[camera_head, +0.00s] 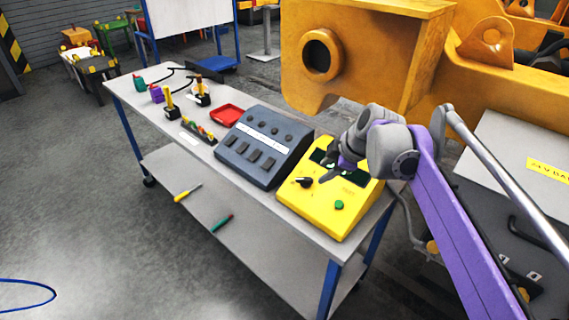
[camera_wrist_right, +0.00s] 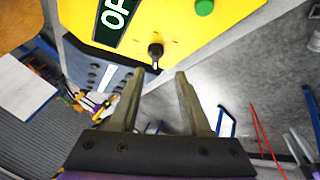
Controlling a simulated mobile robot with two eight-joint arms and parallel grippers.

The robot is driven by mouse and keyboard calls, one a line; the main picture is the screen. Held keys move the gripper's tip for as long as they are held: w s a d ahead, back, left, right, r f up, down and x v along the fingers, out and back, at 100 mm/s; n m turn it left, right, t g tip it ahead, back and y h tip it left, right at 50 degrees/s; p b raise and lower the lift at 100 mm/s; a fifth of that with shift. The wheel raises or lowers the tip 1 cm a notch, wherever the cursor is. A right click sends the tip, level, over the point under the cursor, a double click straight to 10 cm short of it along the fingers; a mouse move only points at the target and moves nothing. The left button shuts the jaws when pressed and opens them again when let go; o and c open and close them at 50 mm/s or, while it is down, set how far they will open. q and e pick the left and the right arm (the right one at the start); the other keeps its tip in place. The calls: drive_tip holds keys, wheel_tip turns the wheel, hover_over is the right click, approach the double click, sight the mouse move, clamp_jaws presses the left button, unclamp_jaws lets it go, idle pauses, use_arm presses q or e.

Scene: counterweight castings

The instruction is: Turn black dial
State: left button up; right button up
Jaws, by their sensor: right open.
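The black dial (camera_head: 303,182) sits on the sloped face of a yellow control box (camera_head: 321,209) at the near right end of the table. It has a light pointer mark. In the right wrist view the black dial (camera_wrist_right: 155,50) lies just beyond the fingertips, closer to the left one. My right gripper (camera_head: 325,172) is above the box, beside the dial; in the wrist view its two fingers (camera_wrist_right: 168,74) are apart with nothing between them. I see no contact with the dial. My left gripper is not in view.
A green button (camera_head: 339,205) and a dark display (camera_wrist_right: 114,18) are on the yellow box. A dark grey switch box (camera_head: 262,146) stands left of it. A red tray (camera_head: 228,115) and small tools lie farther along the table (camera_head: 125,93). A large orange casting (camera_head: 385,50) stands behind.

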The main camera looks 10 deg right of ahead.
sight(309, 179)
drive_tip(key=shift+n, duration=0.3)
drive_tip(key=x, duration=1)
drive_tip(key=shift+w+a+b, duration=0.2)
drive_tip(key=shift+w+b, duration=0.1)
drive_tip(key=shift+w, duration=0.25)
drive_tip(key=shift+r, duration=0.1)
clamp_jaws()
